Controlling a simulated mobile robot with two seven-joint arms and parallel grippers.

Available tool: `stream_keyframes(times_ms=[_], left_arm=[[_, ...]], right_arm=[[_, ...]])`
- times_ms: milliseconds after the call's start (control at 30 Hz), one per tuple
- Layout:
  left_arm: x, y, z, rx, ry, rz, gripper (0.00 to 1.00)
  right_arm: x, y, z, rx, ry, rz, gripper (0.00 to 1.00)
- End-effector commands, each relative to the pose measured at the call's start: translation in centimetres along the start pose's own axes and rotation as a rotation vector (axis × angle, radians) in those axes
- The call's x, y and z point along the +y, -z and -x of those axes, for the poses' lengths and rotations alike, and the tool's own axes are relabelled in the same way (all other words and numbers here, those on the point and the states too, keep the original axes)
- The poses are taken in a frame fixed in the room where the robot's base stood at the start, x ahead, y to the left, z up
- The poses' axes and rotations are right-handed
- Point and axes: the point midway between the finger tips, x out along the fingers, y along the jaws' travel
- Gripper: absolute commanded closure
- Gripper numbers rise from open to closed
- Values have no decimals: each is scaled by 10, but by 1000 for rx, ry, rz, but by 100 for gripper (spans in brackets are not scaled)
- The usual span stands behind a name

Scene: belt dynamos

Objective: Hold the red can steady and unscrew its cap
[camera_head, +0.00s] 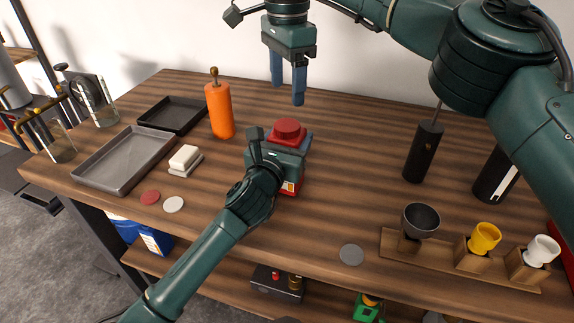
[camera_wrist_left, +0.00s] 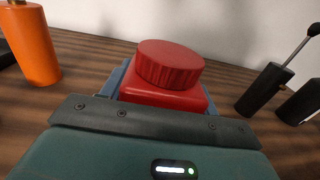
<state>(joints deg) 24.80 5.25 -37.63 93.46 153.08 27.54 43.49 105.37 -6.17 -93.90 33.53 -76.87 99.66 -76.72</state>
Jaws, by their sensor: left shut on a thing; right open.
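The red can (camera_head: 290,186) stands upright on the wooden table, mostly hidden behind my left gripper. Its round, ridged red cap (camera_head: 287,130) sits on top; the cap (camera_wrist_left: 168,65) and the can's red shoulder (camera_wrist_left: 165,97) also show in the left wrist view. My left gripper (camera_head: 281,153) is shut on the can's body, with a blue finger on each side just below the shoulder. My right gripper (camera_head: 288,90) is open and empty, pointing down above and behind the cap, apart from it.
An orange bottle (camera_head: 219,110) stands left of the can, beside grey and black trays (camera_head: 124,160). A butter-like white block (camera_head: 184,157) and flat discs lie nearer. A black bottle (camera_head: 423,152) and a wooden cup rack (camera_head: 441,266) are at right.

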Motion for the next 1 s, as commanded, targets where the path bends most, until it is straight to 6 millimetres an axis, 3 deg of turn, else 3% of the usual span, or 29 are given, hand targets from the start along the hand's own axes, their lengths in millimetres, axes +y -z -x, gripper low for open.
stream_keyframes(times_ms=[433, 567, 767, 1000], left_arm=[[0, 0, 0, 1, 0, -1, 89], [0, 1, 0, 1, 0, -1, 100], [0, 1, 0, 1, 0, -1, 100], [0, 1, 0, 1, 0, -1, 100]], right_arm=[[0, 0, 0, 0, 0, -7, 34], [0, 0, 0, 0, 0, -87, 34], [0, 0, 0, 0, 0, -435, 34], [0, 0, 0, -1, 0, -971, 34]])
